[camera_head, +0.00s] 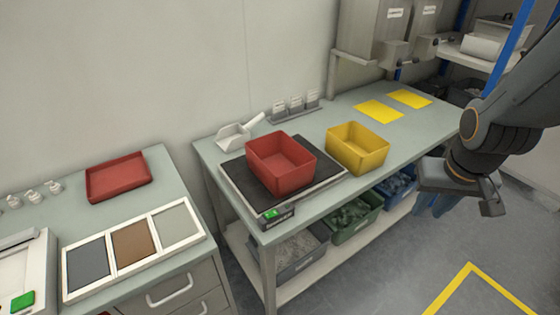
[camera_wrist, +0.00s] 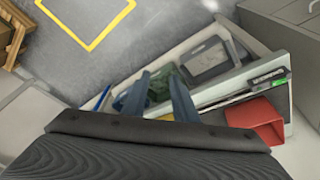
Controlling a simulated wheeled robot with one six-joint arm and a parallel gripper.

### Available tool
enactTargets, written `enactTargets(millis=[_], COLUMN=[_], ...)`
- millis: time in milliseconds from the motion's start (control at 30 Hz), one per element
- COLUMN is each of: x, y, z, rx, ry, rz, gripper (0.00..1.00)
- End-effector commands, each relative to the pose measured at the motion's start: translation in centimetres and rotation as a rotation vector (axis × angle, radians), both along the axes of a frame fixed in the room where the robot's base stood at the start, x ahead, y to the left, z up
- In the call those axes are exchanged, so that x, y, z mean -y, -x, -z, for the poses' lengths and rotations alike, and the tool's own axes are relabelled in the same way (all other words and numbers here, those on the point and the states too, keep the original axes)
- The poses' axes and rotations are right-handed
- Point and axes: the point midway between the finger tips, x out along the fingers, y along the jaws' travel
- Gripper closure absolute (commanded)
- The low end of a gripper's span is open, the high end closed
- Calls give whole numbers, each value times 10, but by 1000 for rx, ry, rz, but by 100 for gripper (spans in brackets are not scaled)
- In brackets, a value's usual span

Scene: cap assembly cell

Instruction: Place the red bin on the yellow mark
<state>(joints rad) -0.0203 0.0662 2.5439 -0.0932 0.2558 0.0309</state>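The red bin (camera_head: 281,165) is empty and stands upright on the dark top of a scale (camera_head: 235,170) on the long bench. Two flat yellow marks (camera_head: 379,111) (camera_head: 410,99) lie side by side on the far part of the bench, both bare. My gripper (camera_head: 432,206) hangs off the bench's front side, right of the red bin and well apart from it. In the wrist view my gripper (camera_wrist: 160,77) has its two blue fingers apart with nothing between them. The red bin (camera_wrist: 262,122) shows there at the right.
A yellow bin (camera_head: 357,150) stands between the scale and the marks. A white scoop (camera_head: 238,133) and a small labelled rack (camera_head: 295,107) are behind. Several bins sit on the shelf below. A red tray (camera_head: 118,180) lies on the left counter. A yellow outline (camera_head: 470,268) marks the floor.

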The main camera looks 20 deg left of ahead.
Motion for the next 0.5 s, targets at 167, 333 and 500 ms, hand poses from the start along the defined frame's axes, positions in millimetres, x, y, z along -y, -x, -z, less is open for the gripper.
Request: enactTargets(millis=[167,333,500], x=[-39,-116,-192], y=[-96,-160,-178], z=[39,51,52], rx=[294,576,773], ry=[-5,-124,-308], rz=[-198,-426,-614], gripper=[74,74,74])
